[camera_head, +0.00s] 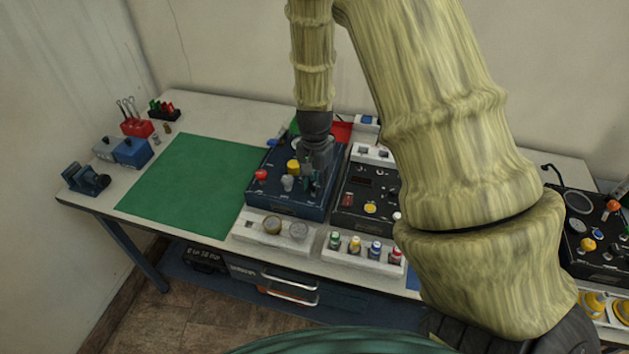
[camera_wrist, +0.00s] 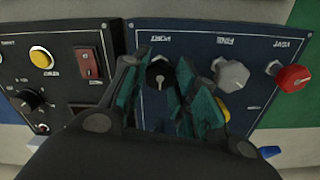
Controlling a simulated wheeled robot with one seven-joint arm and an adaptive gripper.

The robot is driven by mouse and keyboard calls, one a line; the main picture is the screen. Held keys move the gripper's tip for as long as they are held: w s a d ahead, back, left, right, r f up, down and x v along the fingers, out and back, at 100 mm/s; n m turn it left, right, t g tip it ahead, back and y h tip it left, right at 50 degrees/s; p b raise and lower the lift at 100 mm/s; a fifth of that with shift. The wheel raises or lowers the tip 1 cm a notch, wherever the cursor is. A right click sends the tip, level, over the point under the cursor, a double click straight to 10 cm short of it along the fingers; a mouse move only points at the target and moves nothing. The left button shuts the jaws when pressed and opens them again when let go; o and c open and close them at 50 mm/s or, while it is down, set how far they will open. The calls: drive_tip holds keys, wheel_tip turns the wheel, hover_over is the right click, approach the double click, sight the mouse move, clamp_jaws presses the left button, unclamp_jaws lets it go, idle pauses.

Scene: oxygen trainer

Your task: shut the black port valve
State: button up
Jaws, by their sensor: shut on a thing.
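The black port valve (camera_wrist: 160,73) is a round black knob with a light pointer mark, on the blue panel (camera_wrist: 208,40). An upside-down label reading PORT is above it in the wrist view. The mark points roughly toward the picture's bottom. My gripper (camera_wrist: 163,62) has its teal fingers on either side of this knob and is shut on it. In the head view my gripper (camera_head: 312,183) points down at the right part of the blue panel (camera_head: 262,196) and hides the black knob.
A grey knob (camera_wrist: 232,75) sits close beside my right finger in the wrist view, with a red knob (camera_wrist: 293,78) farther right. A black panel (camera_head: 350,216) adjoins on the right. Gauges in a pale holder (camera_head: 250,232) stand in front. A green mat (camera_head: 185,185) lies clear at left.

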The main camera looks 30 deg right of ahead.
sight(315, 184)
drive_tip(key=shift+w+d+r, duration=0.1)
drive_tip(key=shift+w+r, duration=0.05)
drive_tip(key=shift+w, duration=0.1)
drive_tip(key=o, duration=0.8)
drive_tip(key=shift+o, duration=1.1)
drive_tip(key=shift+s, duration=0.1)
wheel_tip(315, 184, up, 12)
